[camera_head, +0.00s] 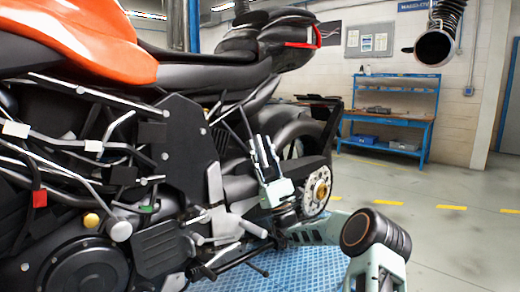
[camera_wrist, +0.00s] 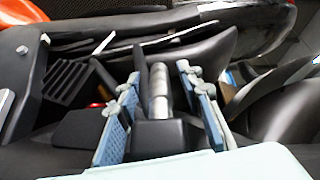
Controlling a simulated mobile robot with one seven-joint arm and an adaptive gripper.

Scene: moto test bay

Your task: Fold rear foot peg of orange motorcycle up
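The orange motorcycle (camera_head: 95,35) fills the left of the head view. My gripper (camera_head: 263,145) stands beside its rear section, fingers pointing up, in front of the rear wheel. In the wrist view, my gripper (camera_wrist: 158,75) is open, with one blue-padded finger on each side of a silver and dark rod-like part (camera_wrist: 158,92), which looks like the rear foot peg. Gaps show between the rod and both fingers. A black block (camera_wrist: 158,138) sits at the rod's near end. In the head view I cannot make out the peg; my gripper likely covers it.
The motorcycle's side plate (camera_head: 180,140) and rear tyre (camera_head: 300,128) are close around my gripper. A ribbed pedal (camera_head: 162,248) and silver levers lie lower left. A blue ribbed platform (camera_head: 318,268) is underneath. A blue workbench (camera_head: 390,130) stands behind; the floor at right is clear.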

